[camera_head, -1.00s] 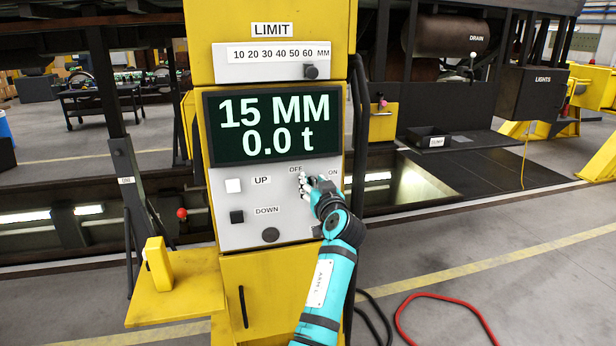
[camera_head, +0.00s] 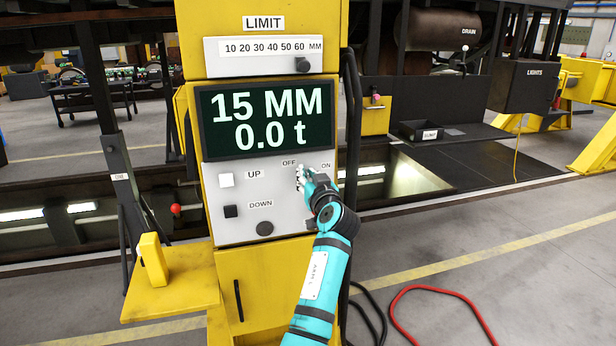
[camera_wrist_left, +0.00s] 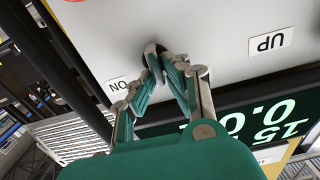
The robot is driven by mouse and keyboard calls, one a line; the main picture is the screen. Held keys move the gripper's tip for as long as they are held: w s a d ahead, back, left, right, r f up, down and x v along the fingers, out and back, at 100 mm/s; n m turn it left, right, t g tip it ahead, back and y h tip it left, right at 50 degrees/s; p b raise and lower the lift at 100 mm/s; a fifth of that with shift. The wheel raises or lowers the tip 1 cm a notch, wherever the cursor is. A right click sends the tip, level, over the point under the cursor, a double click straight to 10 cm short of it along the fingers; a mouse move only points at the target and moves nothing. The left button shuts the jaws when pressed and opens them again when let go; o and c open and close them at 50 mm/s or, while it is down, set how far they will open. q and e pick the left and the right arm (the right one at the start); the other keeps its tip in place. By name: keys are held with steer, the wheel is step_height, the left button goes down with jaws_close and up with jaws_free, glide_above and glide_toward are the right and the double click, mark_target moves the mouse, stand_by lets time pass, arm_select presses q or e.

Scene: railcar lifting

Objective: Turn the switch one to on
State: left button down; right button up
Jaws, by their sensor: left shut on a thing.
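The switch sits on the light grey control panel (camera_head: 285,205), between the OFF label (camera_head: 289,162) and the ON label (camera_head: 326,166). My left gripper (camera_head: 301,174) is at the switch, its fingers pointing into the panel. In the left wrist view the fingertips (camera_wrist_left: 155,57) are closed together on the small dark switch knob (camera_wrist_left: 151,46), against the panel face. The fingers hide most of the knob, so I cannot tell exactly which way it points. The ON label (camera_wrist_left: 118,86) shows beside the fingers there. My right gripper is not in view.
The display (camera_head: 267,118) above reads 15 MM and 0.0 t. The UP button (camera_head: 226,180), DOWN button (camera_head: 231,211) and a round dark knob (camera_head: 264,228) are to the left. A yellow shelf (camera_head: 185,295) juts out lower left. A red hose (camera_head: 440,292) lies on the floor.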

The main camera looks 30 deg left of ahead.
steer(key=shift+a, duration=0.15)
arm_select(q)
steer(key=shift+w+m, duration=0.1)
steer(key=shift+m, duration=0.6)
steer(key=m, duration=0.7)
steer(key=shift+w+d+f+m+p, duration=0.1)
steer(key=shift+w+d+m+p, duration=0.2)
steer(key=shift+m+p, duration=0.1)
steer(key=shift+w+d+f+m+p, duration=0.1)
steer(key=shift+m+p, duration=0.05)
steer(key=shift+m, duration=0.4)
steer(key=shift+f+m+p, duration=0.1)
steer(key=shift+m+p, duration=0.05)
steer(key=shift+m, duration=0.4)
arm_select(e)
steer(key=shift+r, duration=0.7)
arm_select(q)
steer(key=shift+m, duration=0.3)
steer(key=c, duration=1.4)
jaws_free()
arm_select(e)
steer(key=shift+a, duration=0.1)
arm_select(q)
steer(key=shift+f, duration=0.1)
